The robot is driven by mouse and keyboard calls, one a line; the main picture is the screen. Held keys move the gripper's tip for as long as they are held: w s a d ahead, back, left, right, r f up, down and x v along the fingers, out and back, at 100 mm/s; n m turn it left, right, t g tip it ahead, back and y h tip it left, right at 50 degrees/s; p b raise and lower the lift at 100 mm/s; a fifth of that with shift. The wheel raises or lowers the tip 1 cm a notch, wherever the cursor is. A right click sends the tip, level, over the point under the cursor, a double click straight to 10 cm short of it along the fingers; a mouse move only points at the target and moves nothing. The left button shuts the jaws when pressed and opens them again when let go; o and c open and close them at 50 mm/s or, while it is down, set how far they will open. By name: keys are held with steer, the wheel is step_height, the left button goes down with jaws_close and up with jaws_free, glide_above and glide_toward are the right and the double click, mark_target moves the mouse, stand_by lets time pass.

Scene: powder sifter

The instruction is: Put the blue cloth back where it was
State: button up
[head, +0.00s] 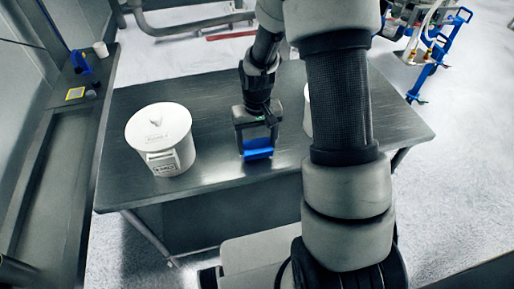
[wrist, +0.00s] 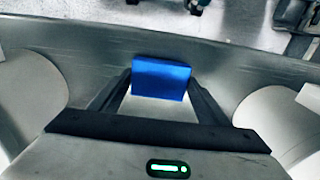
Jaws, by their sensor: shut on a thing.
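The blue cloth (head: 257,149) is a small bright blue block-like piece in the head view, at the lower end of my gripper (head: 257,142). It also shows in the wrist view (wrist: 161,79), between the two fingers of my gripper (wrist: 160,88). My gripper is shut on the cloth and points down over the dark metal table (head: 215,105), near its front edge. I cannot tell whether the cloth touches the table top.
A white lidded container (head: 161,138) with a label stands left of my gripper. A second white container (head: 307,112) stands to the right, mostly hidden behind my arm. A side counter at far left holds a blue item (head: 81,62) and a white cup (head: 101,49).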

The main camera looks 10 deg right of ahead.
mark_target(257, 146)
steer(key=shift+f, duration=1.6)
steer(key=o, duration=1)
